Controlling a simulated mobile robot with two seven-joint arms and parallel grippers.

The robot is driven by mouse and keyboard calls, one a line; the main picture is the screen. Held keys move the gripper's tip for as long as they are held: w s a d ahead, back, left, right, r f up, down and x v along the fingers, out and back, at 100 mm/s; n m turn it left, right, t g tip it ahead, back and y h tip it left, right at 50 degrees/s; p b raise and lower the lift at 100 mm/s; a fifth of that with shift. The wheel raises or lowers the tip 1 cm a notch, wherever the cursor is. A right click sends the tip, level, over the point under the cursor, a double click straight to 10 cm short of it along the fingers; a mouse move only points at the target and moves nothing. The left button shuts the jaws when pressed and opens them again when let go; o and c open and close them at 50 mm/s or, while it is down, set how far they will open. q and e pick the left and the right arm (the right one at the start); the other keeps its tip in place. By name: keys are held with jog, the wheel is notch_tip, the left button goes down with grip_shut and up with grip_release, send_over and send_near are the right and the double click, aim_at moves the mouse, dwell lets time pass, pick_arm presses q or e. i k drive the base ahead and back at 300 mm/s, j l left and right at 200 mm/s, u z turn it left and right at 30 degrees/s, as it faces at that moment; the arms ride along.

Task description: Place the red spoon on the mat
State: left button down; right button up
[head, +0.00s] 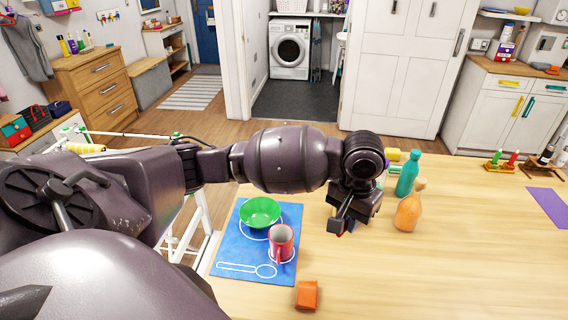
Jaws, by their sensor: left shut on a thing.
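The blue mat (228,252) lies on the table with a white spoon outline (245,268) at its front, bare. A green bowl (260,211) and a red mug (281,243) stand on the mat. My left gripper (340,226) is right of the mat, above the table, pointing down toward the front. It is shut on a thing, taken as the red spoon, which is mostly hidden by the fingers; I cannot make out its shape. No red spoon shows elsewhere. My right gripper is out of view.
An orange block (306,295) lies in front of the mat. A teal bottle (407,174) and an orange bottle (408,212) stand right of the gripper. A purple mat (548,206) lies far right. The table's front right is clear.

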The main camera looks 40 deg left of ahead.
aim_at(250, 269)
jog(key=k+j+z, duration=0.1)
jog(key=j, duration=0.3)
jog(key=k+j+z, duration=0.1)
jog(key=j, duration=0.3)
jog(key=k+j+z, duration=0.1)
jog(key=k+j, duration=0.2)
jog(key=j, duration=0.1)
